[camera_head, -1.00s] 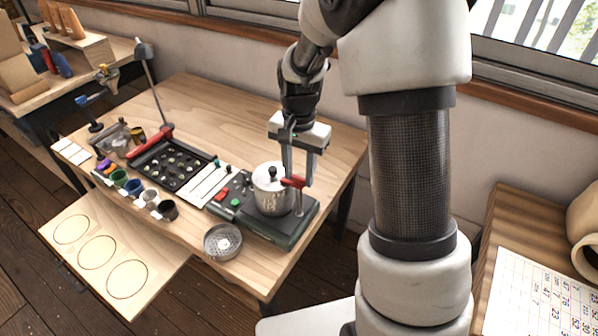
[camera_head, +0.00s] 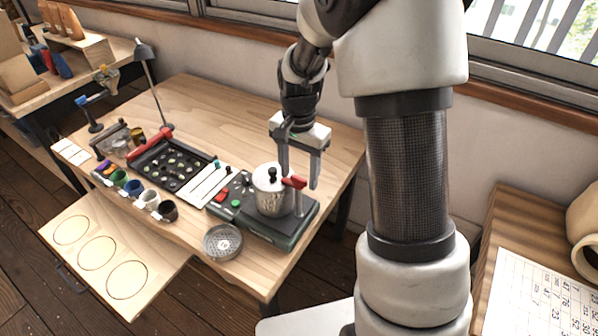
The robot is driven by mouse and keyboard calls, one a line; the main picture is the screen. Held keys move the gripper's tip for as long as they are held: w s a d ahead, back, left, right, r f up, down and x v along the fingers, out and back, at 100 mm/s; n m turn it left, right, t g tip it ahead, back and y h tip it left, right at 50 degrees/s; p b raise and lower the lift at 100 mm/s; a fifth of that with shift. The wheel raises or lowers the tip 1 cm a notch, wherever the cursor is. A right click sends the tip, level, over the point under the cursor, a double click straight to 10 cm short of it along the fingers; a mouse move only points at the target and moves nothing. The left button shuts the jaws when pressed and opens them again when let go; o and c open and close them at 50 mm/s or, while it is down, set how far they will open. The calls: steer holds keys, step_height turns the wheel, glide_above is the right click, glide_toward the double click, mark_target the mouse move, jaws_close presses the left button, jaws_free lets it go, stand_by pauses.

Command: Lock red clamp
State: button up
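The red clamp (camera_head: 295,182) sits at the right side of the lidded metal canister (camera_head: 274,196), near the top of a thin metal post. The canister stands upright on the dark green machine base (camera_head: 290,232) and has a black knob on its lid. My gripper (camera_head: 300,180) points down over the right part of this machine. Its two fingers are apart, one behind the canister's lid and one right of the clamp. I see nothing held between them. Whether a finger touches the clamp cannot be told.
A round perforated metal dish (camera_head: 223,243) lies at the table's front edge. Left of the machine are white strips, a dark bean tray (camera_head: 175,166) and several small cups. Bare wooden tabletop (camera_head: 235,110) lies behind.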

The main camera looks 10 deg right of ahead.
mark_target(299, 178)
step_height(299, 178, up, 18)
steer(key=p, duration=0.1)
steer(key=shift+f+p, duration=0.25)
steer(key=shift+p, duration=0.05)
stand_by(0.3)
